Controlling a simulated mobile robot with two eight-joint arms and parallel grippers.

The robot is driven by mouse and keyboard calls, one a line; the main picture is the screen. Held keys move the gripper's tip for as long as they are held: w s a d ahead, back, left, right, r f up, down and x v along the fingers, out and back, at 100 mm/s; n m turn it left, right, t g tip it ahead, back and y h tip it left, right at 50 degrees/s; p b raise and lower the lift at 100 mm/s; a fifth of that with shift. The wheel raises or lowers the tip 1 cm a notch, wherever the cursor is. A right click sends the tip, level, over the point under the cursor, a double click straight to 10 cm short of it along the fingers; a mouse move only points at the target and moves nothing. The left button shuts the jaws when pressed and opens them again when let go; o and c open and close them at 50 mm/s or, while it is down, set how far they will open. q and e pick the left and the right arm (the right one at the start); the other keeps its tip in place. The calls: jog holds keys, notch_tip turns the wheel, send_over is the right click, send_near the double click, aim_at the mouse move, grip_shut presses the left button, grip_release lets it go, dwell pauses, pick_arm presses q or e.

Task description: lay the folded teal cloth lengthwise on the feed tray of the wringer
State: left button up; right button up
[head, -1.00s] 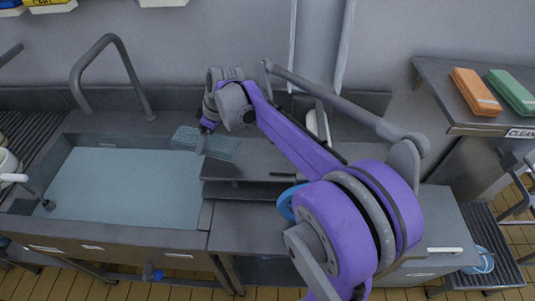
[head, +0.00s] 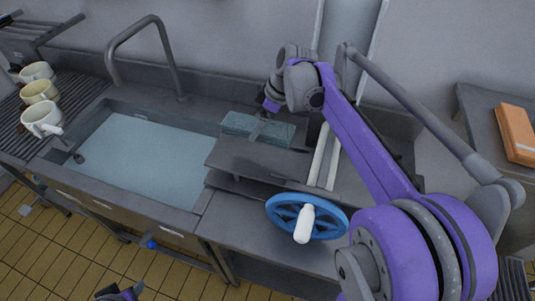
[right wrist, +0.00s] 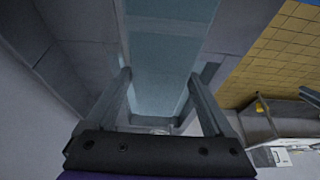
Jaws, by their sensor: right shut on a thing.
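The folded teal cloth (head: 280,132) is in my right gripper (head: 261,128), which is shut on it. In the head view the cloth is over the back part of the wringer's grey feed tray (head: 245,158), its long side running left to right toward the pale rollers (head: 324,155). I cannot tell whether it touches the tray. In the right wrist view the fingers of the right gripper (right wrist: 158,78) stand apart with teal between them; cloth and water are hard to separate there. Part of my left gripper (head: 122,293) shows at the bottom edge, its jaws unclear.
A sink (head: 150,158) with water lies left of the tray, with a tall faucet (head: 165,50) behind it. The wringer's blue wheel (head: 280,222) with a white handle stands in front. Mugs (head: 40,90) stand at left; an orange folded cloth (head: 517,130) lies at right.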

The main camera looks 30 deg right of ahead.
aim_at(272, 129)
notch_tip(272, 129, down, 10)
jog(key=shift+a+r, duration=0.1)
dwell(0.4)
jog(key=shift+b, duration=0.35)
jog(key=o, duration=1.3)
jog(key=shift+w, duration=0.1)
jog(key=p+v, duration=0.1)
jog(key=v, duration=1.1)
jog(key=shift+r, duration=0.1)
